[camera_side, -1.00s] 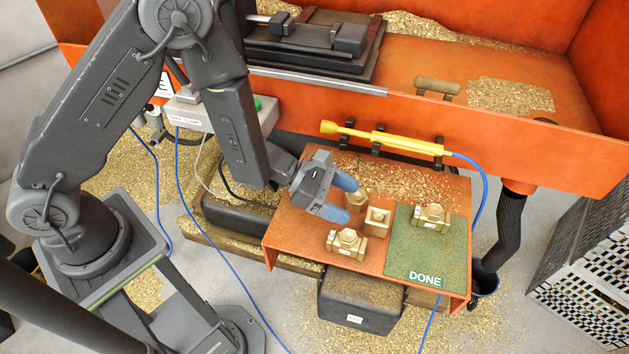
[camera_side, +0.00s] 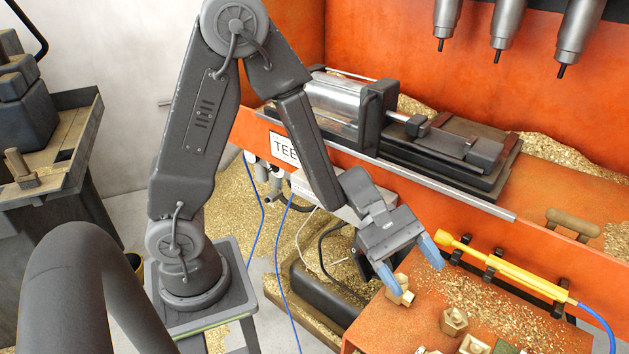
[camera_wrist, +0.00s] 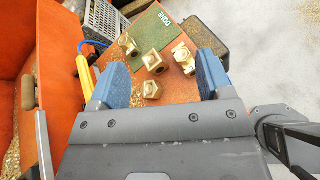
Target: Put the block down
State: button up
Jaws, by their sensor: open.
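My gripper (camera_side: 412,268) is open, its blue fingers spread above the back left of the orange plate (camera_side: 380,338). In the side view, one brass block (camera_side: 400,294) shows right beside the near fingertip; whether it touches is unclear. Another block (camera_side: 454,320) lies to the right, apart from the fingers. A third (camera_side: 472,346) is at the bottom edge, and part of one more is cut off. In the wrist view several brass blocks lie past the fingers (camera_wrist: 161,65): the nearest (camera_wrist: 151,89) off the mat, another (camera_wrist: 128,46) on the green DONE mat (camera_wrist: 153,30).
A yellow tool (camera_side: 505,270) with a blue hose lies along the plate's back. Behind it stand the orange trough wall (camera_side: 400,190) and a dark vise (camera_side: 455,150). Brass chips (camera_side: 490,303) cover part of the plate. A crate (camera_wrist: 101,20) stands beyond the mat.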

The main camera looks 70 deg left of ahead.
jog(key=s+a+r+m+g+y, duration=0.25)
jog(key=s+r+m+y, duration=0.25)
jog(key=s+r+m, duration=0.45)
jog(key=s+a+r+m+t+y, duration=0.1)
jog(key=a+m+t+y, duration=0.2)
jog(key=a, duration=0.2)
jog(key=s+a+r+m+t+y, duration=0.1)
jog(key=a+m+t+y, duration=0.2)
jog(key=a+y, duration=0.1)
jog(key=shift+s+a+r+y, duration=0.3)
jog(key=shift+a, duration=0.55)
jog(key=shift+o, duration=0.4)
jog(key=shift+a+r+y, duration=0.2)
jog(key=shift+a+y, duration=0.1)
jog(key=shift+a, duration=0.15)
